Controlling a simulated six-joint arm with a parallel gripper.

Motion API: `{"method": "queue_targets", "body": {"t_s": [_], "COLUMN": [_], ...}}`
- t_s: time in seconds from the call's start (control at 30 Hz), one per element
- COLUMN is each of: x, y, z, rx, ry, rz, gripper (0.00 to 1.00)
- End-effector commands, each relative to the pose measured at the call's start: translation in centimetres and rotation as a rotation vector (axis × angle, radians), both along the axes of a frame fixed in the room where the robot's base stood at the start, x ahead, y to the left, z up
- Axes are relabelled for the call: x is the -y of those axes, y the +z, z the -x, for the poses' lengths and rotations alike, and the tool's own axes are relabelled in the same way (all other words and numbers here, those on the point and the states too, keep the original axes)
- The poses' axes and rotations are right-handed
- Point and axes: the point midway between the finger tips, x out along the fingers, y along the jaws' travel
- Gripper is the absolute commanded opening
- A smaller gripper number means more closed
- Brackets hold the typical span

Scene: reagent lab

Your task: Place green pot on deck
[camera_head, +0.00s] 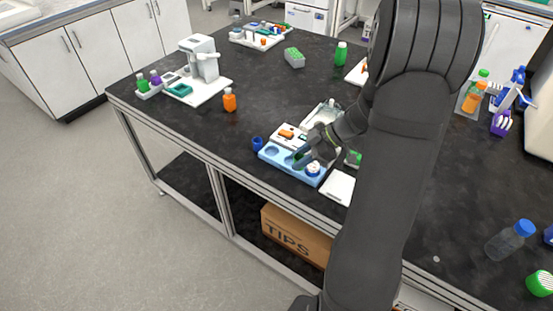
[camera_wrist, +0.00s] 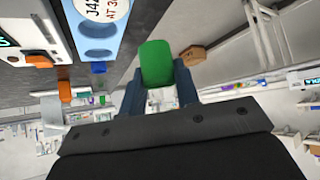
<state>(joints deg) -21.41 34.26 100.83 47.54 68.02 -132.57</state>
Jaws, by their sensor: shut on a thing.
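The green pot (camera_wrist: 157,63) is between my gripper's two blue-grey fingers in the wrist view, and my gripper (camera_wrist: 158,85) is shut on it. In the head view my gripper (camera_head: 302,158) is low over the blue deck (camera_head: 268,153), a tray with round wells. Only a sliver of green shows at the fingers there. A white-lidded pot (camera_head: 313,169) sits in the deck's right end; its lettered lid shows in the wrist view (camera_wrist: 104,8). In the wrist view the deck (camera_wrist: 97,42) is apart from the green pot. The pot's underside is hidden.
A white device (camera_head: 285,133) with an orange item stands behind the deck. A dark blue pot (camera_head: 257,143) is left of it, and a white pad (camera_head: 338,187) is to its right. An orange bottle (camera_head: 229,99) stands farther back. The bench's front edge is close to the deck.

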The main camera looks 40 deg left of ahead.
Motion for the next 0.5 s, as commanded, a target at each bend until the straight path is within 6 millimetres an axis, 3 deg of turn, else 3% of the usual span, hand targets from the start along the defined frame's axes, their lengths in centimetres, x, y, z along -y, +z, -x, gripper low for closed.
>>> {"method": "queue_targets", "body": {"t_s": [0.2, 0.5], "x": [-4.2, -5.4], "y": [-2.6, -4.3], "z": [1.0, 1.2], "rx": [-0.002, -0.003], "ry": [0.004, -0.002], "rz": [0.001, 0.002], "gripper": [0.04, 0.04]}}
